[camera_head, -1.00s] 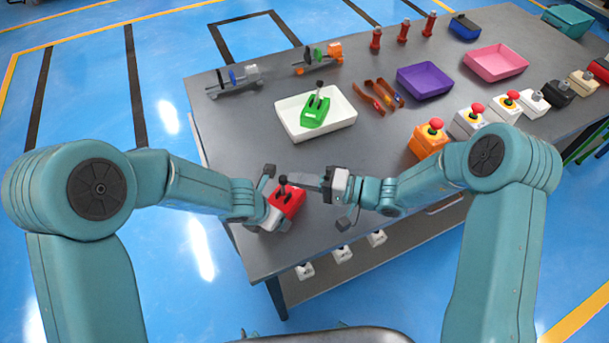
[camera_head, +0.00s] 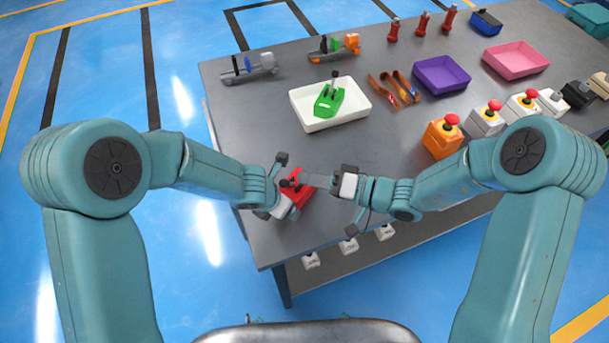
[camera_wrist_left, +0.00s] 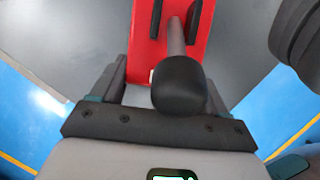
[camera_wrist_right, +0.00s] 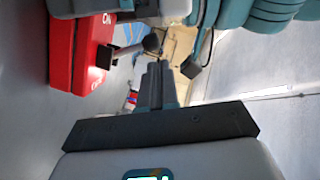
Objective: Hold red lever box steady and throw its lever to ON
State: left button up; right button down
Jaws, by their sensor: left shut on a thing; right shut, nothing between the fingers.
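The red lever box (camera_head: 297,192) sits near the front left edge of the grey table. My left gripper (camera_head: 289,187) is shut on it, with one finger on each side in the left wrist view. The lever with its black knob (camera_wrist_left: 180,85) leans toward the left gripper's palm. In the right wrist view the red box (camera_wrist_right: 80,45) is at upper left and its lever (camera_wrist_right: 130,48) points right. My right gripper (camera_wrist_right: 158,75) is shut and empty, its tips close to the knob. Whether they touch it I cannot tell.
A white tray (camera_head: 360,116) holding a green lever box (camera_head: 328,99) stands behind. The table between the white tray and the red box is clear.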

jog(key=v, duration=0.8)
jog(key=shift+d, duration=0.15)
jog(key=shift+s, duration=0.1)
pick_arm(q)
jog(key=o, duration=1.3)
jog(key=shift+c, duration=0.2)
